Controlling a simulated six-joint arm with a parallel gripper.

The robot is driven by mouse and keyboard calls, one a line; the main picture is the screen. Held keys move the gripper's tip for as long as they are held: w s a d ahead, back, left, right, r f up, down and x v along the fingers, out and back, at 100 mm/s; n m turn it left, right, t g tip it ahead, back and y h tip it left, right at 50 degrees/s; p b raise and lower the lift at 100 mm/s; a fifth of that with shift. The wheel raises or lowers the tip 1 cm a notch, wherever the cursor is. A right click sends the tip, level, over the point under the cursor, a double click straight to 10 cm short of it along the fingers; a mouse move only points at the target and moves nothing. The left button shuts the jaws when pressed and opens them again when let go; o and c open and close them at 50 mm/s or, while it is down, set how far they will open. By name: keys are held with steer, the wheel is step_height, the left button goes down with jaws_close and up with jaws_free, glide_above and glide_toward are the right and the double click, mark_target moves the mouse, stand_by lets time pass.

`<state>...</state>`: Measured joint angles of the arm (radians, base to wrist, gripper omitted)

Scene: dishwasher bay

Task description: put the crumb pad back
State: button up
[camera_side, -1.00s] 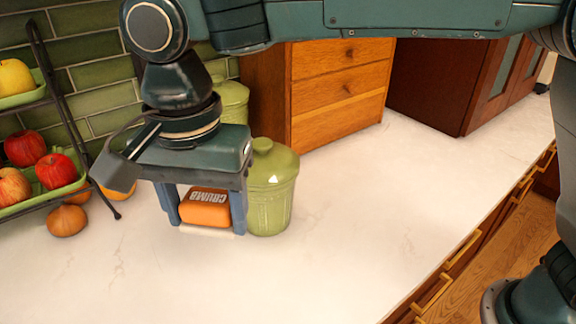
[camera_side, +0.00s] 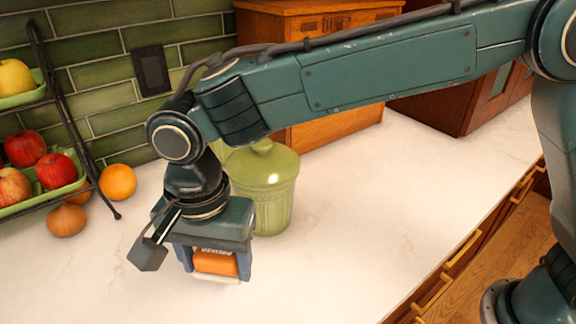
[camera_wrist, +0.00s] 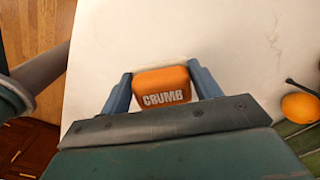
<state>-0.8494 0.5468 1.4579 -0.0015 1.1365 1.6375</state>
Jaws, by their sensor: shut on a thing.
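The crumb pad (camera_side: 215,262) is an orange block with a pale underside and white "CRUMB" lettering. My gripper (camera_side: 214,268) is shut on it, with one blue finger on each side. In the wrist view the crumb pad (camera_wrist: 163,88) sits between the two fingers of my gripper (camera_wrist: 163,90), lettering toward the camera. The pad is close to the white counter; I cannot tell whether it touches. In the side view, my gripper's body hides the pad's upper part.
A green lidded canister (camera_side: 268,190) stands right behind my gripper, with another partly hidden behind it. A black fruit rack (camera_side: 62,110) is at the left, with an orange (camera_side: 118,181) and an onion (camera_side: 67,220) beside it. The counter (camera_side: 370,220) is clear at right and front.

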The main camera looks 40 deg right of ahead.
glide_above(229, 311)
step_height(229, 311, down, 6)
steer(key=shift+r, duration=0.1)
steer(key=shift+f, duration=2.15)
steer(key=shift+f, duration=0.1)
steer(key=o, duration=0.9)
steer(key=shift+o, duration=0.2)
step_height(229, 311, up, 12)
steer(key=shift+r, duration=0.1)
